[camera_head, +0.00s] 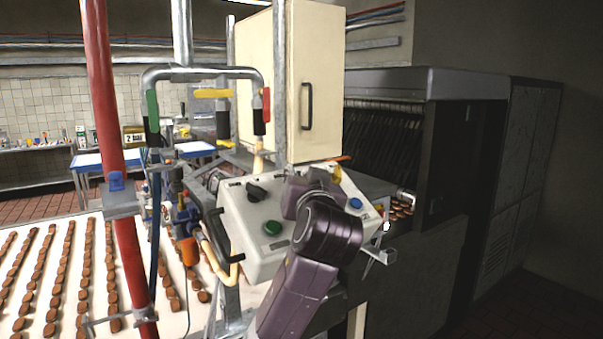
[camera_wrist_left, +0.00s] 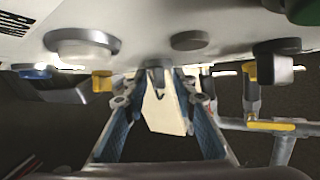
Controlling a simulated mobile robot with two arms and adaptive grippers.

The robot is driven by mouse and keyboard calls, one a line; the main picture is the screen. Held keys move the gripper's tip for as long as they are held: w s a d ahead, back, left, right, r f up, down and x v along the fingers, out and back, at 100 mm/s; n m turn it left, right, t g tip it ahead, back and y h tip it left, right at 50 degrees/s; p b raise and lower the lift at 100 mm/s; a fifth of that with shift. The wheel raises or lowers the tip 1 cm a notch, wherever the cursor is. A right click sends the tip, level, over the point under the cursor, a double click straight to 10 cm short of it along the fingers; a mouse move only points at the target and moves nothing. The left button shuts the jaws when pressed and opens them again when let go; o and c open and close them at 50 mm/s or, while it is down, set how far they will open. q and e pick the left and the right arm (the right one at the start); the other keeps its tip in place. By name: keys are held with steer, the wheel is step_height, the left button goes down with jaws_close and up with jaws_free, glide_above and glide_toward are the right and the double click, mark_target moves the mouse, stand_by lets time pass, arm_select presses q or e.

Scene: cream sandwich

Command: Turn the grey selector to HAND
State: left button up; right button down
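The pale control box (camera_head: 245,240) carries a black selector (camera_head: 257,190), a green button (camera_head: 272,228) and a blue button (camera_head: 355,203). My left arm crosses in front of its middle, and no grey selector shows in the head view. In the left wrist view the panel fills the top. A pale grey round knob (camera_wrist_left: 82,45), a dark grey disc (camera_wrist_left: 190,40) and the black selector (camera_wrist_left: 275,62) show there; I cannot tell which is the grey selector. My left gripper (camera_wrist_left: 158,97) is open with nothing between its fingers, apart from the panel's controls. The HAND marking is not legible.
A cream cabinet (camera_head: 322,90) stands behind the box. A bent black handle (camera_head: 222,245) is at the box's left side. A red post (camera_head: 105,130) and a conveyor with rows of brown biscuits (camera_head: 70,270) lie left; a dark machine (camera_head: 430,140) stands right.

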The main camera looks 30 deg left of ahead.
arm_select(q)
steer(key=shift+d, duration=0.1)
steer(key=shift+s+r, duration=0.1)
steer(key=shift+s, duration=0.05)
steer(key=c, duration=0.5)
jaws_close()
arm_select(e)
steer(key=shift+s+f, duration=0.15)
steer(key=shift+s, duration=0.2)
